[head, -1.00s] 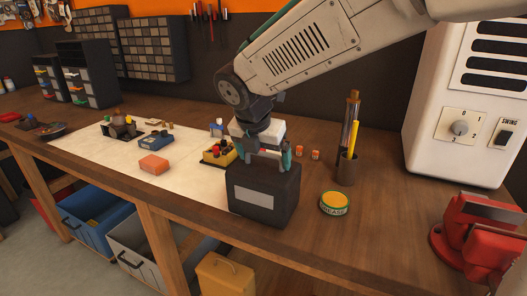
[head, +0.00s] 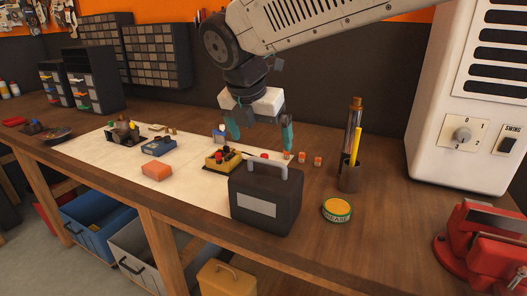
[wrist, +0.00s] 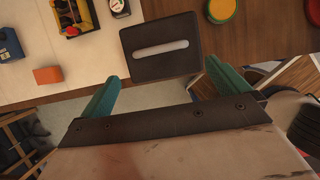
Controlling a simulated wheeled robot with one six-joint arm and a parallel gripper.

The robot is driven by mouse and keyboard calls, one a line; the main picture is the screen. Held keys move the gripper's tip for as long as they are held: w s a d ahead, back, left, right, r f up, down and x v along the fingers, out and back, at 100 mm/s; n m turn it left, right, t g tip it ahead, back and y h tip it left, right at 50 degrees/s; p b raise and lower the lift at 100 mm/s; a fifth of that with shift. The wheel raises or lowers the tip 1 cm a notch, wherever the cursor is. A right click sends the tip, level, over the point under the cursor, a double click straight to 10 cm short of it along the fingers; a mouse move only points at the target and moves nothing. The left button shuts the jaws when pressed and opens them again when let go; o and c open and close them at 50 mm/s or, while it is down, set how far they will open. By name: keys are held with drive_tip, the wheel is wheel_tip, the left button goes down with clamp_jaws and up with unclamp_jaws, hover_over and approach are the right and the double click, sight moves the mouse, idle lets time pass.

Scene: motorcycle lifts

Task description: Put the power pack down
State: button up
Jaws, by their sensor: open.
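The power pack (head: 264,208) is a black box with a grey handle on top and a pale label on its front. It stands upright on the wooden workbench (head: 310,245) near the front edge, beside the right end of the pale mat. My gripper (head: 260,140) is open and empty above and behind the pack, clear of its handle. In the wrist view the pack (wrist: 160,62) shows from above, beyond the spread teal fingers (wrist: 155,90), with its handle free.
A yellow grease tin (head: 337,209) stands right of the pack. Behind it are a dark cup (head: 349,176) with tall tools and small orange items (head: 302,157). A yellow box (head: 222,159) and an orange block (head: 157,171) lie left. A red vise (head: 485,245) is far right.

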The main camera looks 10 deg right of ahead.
drive_tip(key=shift+v, duration=1.45)
drive_tip(key=s+d+f+m+g+y, duration=0.1)
drive_tip(key=s+d+f+m, duration=0.4)
drive_tip(key=s+d+m, duration=0.5)
drive_tip(key=s+d+f+m+g+y, duration=0.1)
drive_tip(key=s+d+f+m, duration=0.5)
drive_tip(key=s+d+m, duration=0.4)
drive_tip(key=s+m, duration=0.4)
drive_tip(key=m, duration=0.5)
drive_tip(key=shift+s, duration=0.15)
drive_tip(key=shift+d, duration=0.1)
